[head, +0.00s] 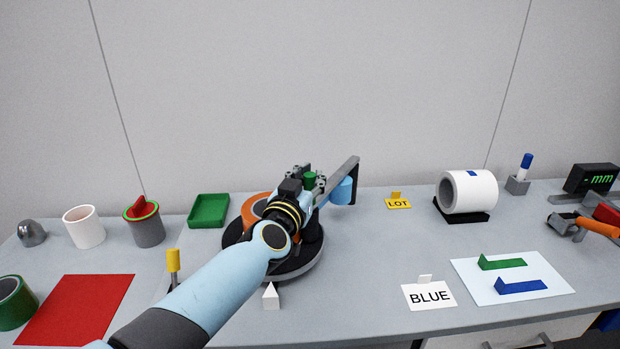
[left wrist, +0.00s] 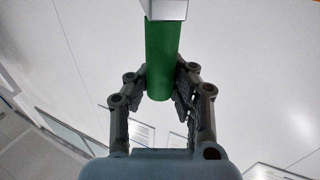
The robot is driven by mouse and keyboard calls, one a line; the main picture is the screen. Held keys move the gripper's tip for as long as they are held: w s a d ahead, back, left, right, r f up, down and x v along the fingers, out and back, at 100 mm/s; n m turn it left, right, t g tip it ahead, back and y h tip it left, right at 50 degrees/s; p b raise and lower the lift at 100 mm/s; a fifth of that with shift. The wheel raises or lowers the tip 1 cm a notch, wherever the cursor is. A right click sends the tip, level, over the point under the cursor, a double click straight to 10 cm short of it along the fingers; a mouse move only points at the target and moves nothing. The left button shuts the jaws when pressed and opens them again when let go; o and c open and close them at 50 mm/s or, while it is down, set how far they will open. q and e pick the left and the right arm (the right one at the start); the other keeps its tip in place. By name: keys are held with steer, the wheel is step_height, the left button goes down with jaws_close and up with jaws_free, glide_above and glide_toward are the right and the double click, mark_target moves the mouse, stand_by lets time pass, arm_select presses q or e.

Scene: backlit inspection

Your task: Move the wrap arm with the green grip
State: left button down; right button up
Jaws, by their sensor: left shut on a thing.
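The wrap arm (head: 342,170) is a grey bar that slants up to the right over a dark round turntable (head: 300,268), with a light blue roll at its far end. Its green grip (head: 310,177) shows just past my left gripper (head: 308,184). In the left wrist view the green grip (left wrist: 160,60) stands between the two fingers of my left gripper (left wrist: 163,88), which are shut on it. An orange ring-shaped thing (head: 252,207) on the turntable is partly hidden behind my left arm. My right gripper is not in view.
A green tray (head: 209,211), a grey cup with a red and green top (head: 146,223) and a white cylinder (head: 84,227) stand left. A white post (head: 270,297) stands before the turntable.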

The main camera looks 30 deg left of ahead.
arm_select(q)
steer(key=shift+d+f, duration=0.1)
steer(key=shift+f, duration=0.1)
steer(key=d, duration=0.3)
steer(key=shift+f+p, duration=0.15)
steer(key=shift+p, duration=0.2)
steer(key=shift+s+a, duration=0.1)
steer(key=c, duration=1.6)
jaws_free()
steer(key=o, duration=0.4)
steer(key=shift+s+r, duration=0.25)
steer(key=shift+o, duration=0.6)
steer(key=shift+w, duration=0.2)
steer(key=shift+s, duration=0.1)
